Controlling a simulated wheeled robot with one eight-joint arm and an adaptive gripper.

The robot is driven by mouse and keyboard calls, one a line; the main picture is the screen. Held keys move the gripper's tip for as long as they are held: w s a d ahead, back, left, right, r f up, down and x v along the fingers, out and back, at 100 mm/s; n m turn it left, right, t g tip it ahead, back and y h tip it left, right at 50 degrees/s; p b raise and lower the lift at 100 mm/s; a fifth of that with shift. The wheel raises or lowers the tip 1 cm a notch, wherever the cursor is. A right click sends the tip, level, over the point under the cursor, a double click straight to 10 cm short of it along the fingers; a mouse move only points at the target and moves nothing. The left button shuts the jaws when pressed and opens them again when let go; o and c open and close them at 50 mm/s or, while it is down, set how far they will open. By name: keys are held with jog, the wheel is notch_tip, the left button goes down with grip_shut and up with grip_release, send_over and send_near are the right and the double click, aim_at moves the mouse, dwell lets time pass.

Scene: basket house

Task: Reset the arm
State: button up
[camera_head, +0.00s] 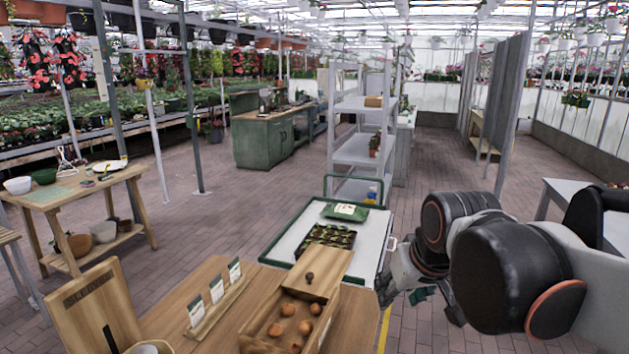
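My arm (510,265) reaches in from the right edge, folded, with its large black joints near the camera. My gripper (408,294) hangs low at the arm's left end, just right of the white cart and the wooden table's corner. It is partly hidden by the arm's own joints. I cannot tell how far apart its fingers are, and no held object is clearly visible.
A wooden table (225,272) in front holds an open wooden box (262,325) with several round brown items, and a card stand (221,306). Behind it, a green-edged white cart (372,245) carries a seedling tray (325,239). Brick floor (445,160) lies open beyond; another table (548,207) stands right.

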jog(key=s+d+f, duration=0.2)
jog(key=s+f, duration=0.1)
jog(key=s, duration=0.3)
jog(key=s+d+f+m+t, duration=0.1)
jog(key=s+d+f, duration=0.1)
jog(key=s, duration=0.5)
jog(key=shift+d+f+m+h, duration=0.3)
jog(key=shift+d+f+h, duration=0.1)
jog(key=shift+f, duration=0.15)
